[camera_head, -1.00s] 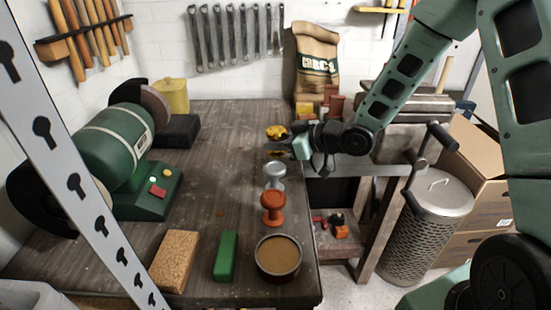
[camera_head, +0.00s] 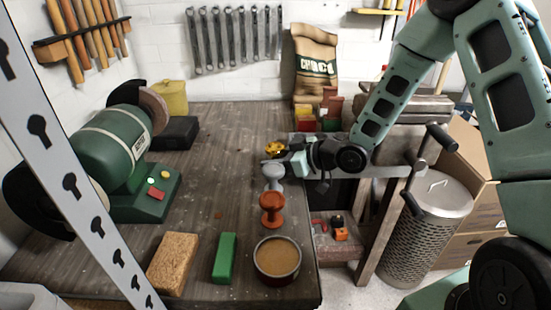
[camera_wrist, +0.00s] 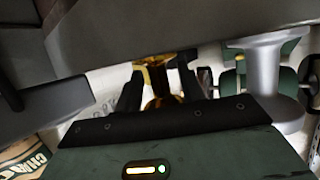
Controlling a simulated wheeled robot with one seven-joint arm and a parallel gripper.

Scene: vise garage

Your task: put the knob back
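A gold knob (camera_head: 275,147) is at my gripper (camera_head: 284,153), over the right edge of the workbench (camera_head: 215,190). In the wrist view the gold knob (camera_wrist: 157,85) stands between the two black fingers of my gripper (camera_wrist: 160,90), which look closed around it; exact finger contact is hard to see. A silver knob (camera_head: 272,174) stands upright on the bench just nearer the camera; it also shows in the wrist view (camera_wrist: 268,70). A copper-orange knob (camera_head: 271,208) stands in front of the silver one. The underside of the gold knob is unclear.
A round tin (camera_head: 278,260), a green block (camera_head: 225,257) and a cork-like block (camera_head: 173,262) lie at the bench front. A green bench grinder (camera_head: 120,150) stands left. A vise handle (camera_head: 428,160) and a mesh bin (camera_head: 430,230) are right. The bench middle is clear.

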